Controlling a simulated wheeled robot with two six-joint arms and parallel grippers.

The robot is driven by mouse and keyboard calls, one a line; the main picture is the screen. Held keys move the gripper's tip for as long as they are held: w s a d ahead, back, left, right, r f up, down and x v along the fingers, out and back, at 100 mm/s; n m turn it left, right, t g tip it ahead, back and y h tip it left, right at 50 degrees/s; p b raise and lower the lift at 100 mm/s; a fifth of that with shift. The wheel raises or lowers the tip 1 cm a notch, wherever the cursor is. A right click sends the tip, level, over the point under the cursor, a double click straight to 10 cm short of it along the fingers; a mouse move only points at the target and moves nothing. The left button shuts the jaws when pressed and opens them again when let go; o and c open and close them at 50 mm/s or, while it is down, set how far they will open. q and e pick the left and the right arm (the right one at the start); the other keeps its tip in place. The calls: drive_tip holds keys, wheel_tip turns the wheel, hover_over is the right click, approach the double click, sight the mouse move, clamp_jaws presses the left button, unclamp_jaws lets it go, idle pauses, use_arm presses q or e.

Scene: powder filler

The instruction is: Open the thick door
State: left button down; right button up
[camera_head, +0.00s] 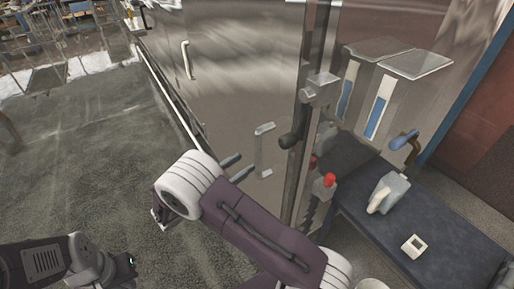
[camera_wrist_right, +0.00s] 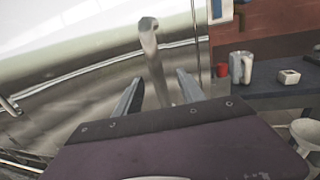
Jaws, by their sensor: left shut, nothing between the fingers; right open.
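The door (camera_head: 225,95) is a large, shiny grey metal panel and looks closed. A pale bar handle (camera_head: 265,150) stands upright near its right edge. My right gripper (camera_head: 238,167) is open just left of this handle in the head view. In the right wrist view the handle (camera_wrist_right: 155,65) shows between the two open fingers (camera_wrist_right: 160,88), with a gap on each side; I cannot tell how deep it lies between them. My left gripper (camera_head: 125,265) is shut and empty at the lower left, over the floor, away from the door.
A second handle (camera_head: 187,60) is on the panel further left. A dark bench (camera_head: 435,225) at the right holds a grey-white jug (camera_head: 388,192) and a small white square block (camera_head: 414,246). A black lever (camera_head: 293,135) juts out beside the door edge. Open floor (camera_head: 80,160) lies left.

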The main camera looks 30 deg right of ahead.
sight(258, 151)
drive_tip(key=p+x, duration=0.1)
drive_tip(key=x, duration=0.3)
drive_tip(key=w+p+x, duration=0.1)
drive_tip(key=x, duration=0.3)
drive_tip(key=shift+w+a+f+p, duration=0.15)
drive_tip(key=shift+a+f+p, duration=0.05)
drive_tip(key=shift+f+p, duration=0.1)
drive_tip(key=shift+s+d+r, duration=0.1)
drive_tip(key=shift+s+d, duration=0.15)
drive_tip(key=shift+d, duration=0.2)
use_arm(q)
drive_tip(key=r, duration=0.2)
drive_tip(key=shift+w+a+r, duration=0.2)
drive_tip(key=shift+w+r, duration=0.1)
drive_tip(key=shift+r, duration=0.05)
use_arm(e)
drive_tip(key=shift+a, duration=0.1)
drive_tip(key=shift+w, duration=0.15)
drive_tip(key=c, duration=0.9)
clamp_jaws()
use_arm(q)
drive_tip(key=shift+w, duration=0.1)
use_arm(e)
drive_tip(key=shift+r, duration=0.1)
